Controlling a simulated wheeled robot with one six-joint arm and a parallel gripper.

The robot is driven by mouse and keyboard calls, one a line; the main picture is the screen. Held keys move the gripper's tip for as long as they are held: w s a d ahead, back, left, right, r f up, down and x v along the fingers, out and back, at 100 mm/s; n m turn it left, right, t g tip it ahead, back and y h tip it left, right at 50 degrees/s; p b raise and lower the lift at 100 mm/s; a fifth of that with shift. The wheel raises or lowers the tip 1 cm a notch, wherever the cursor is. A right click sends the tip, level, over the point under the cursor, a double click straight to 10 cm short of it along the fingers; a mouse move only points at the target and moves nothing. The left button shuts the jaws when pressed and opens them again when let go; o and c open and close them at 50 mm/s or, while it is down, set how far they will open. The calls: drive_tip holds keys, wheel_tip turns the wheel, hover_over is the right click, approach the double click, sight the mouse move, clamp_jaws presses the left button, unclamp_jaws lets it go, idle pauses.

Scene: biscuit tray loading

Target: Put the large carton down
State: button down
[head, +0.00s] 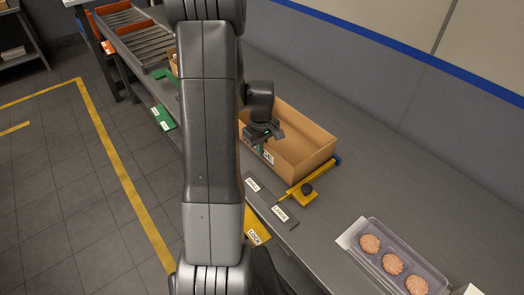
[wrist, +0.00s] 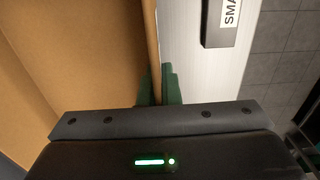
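The large carton (head: 312,160) is an open brown box in the middle of the grey bench (head: 385,150), behind my arm in the head view. Its inside looks empty where visible; my arm hides its left part. In the wrist view its brown wall (wrist: 90,45) fills the left side. My gripper (head: 262,147) is at the carton's near wall. In the wrist view its green fingertips (wrist: 158,88) lie on both sides of that wall, closed against it. I cannot tell whether the carton's base touches the bench.
A dark strip (head: 268,200) with labels runs along the near side. A biscuit tray (head: 428,266) stands at the front right. The bench behind it is clear. Rollers (head: 150,45) lie at the far left.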

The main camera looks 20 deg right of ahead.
drive_tip(key=shift+f, duration=0.85)
drive_tip(key=shift+f, duration=0.2)
drive_tip(key=c, duration=1.6)
unclamp_jaws()
drive_tip(key=shift+c, duration=0.2)
wheel_tip(320, 180, up, 12)
drive_tip(key=shift+r+b, duration=0.2)
drive_tip(key=shift+b, duration=0.1)
